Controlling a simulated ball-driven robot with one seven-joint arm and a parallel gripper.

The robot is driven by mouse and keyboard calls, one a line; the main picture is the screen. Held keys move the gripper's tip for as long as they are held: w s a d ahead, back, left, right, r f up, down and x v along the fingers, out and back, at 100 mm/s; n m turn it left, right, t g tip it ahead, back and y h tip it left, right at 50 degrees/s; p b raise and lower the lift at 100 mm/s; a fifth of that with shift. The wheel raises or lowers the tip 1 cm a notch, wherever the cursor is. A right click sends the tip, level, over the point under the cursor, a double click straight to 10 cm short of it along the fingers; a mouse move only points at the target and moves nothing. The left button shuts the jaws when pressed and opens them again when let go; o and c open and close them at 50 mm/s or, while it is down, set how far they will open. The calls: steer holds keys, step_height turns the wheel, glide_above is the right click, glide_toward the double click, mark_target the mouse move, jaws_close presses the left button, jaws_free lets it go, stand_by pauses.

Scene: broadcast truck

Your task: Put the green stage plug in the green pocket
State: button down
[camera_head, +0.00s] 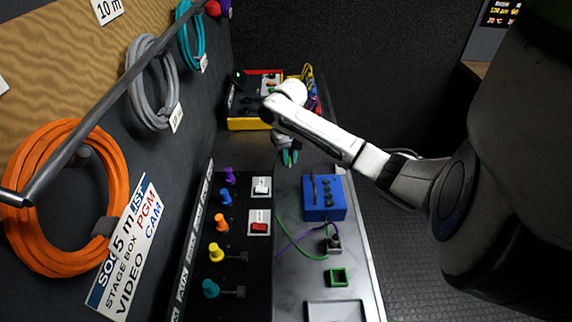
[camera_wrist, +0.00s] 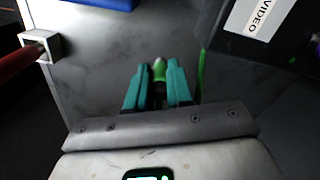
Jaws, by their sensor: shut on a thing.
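My gripper (camera_head: 289,157) is above the grey bench, beyond the blue box. In the wrist view its teal fingers (camera_wrist: 158,92) are shut on the green stage plug (camera_wrist: 159,70), whose rounded green body with a pale tip shows between them. The rest of the plug is hidden by the fingers. A green cable (camera_head: 277,205) hangs from near the gripper and curves over the bench. The green pocket (camera_head: 330,277), a small square green frame, lies at the near end of the bench, well apart from the gripper.
The blue box (camera_head: 318,213) with black knobs stands between gripper and pocket. A small grey block (camera_head: 333,244) with a purple cable sits near the pocket. A black panel with coloured plugs (camera_head: 221,223) is on the left. A red and yellow crate (camera_head: 249,124) stands behind.

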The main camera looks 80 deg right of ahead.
steer(key=shift+w+d+f, duration=0.25)
steer(key=shift+w+f, duration=0.1)
steer(key=shift+f, duration=0.15)
steer(key=shift+w+d+f, duration=0.15)
steer(key=shift+f, duration=1.6)
steer(key=shift+f, duration=0.1)
steer(key=c, duration=1)
jaws_free()
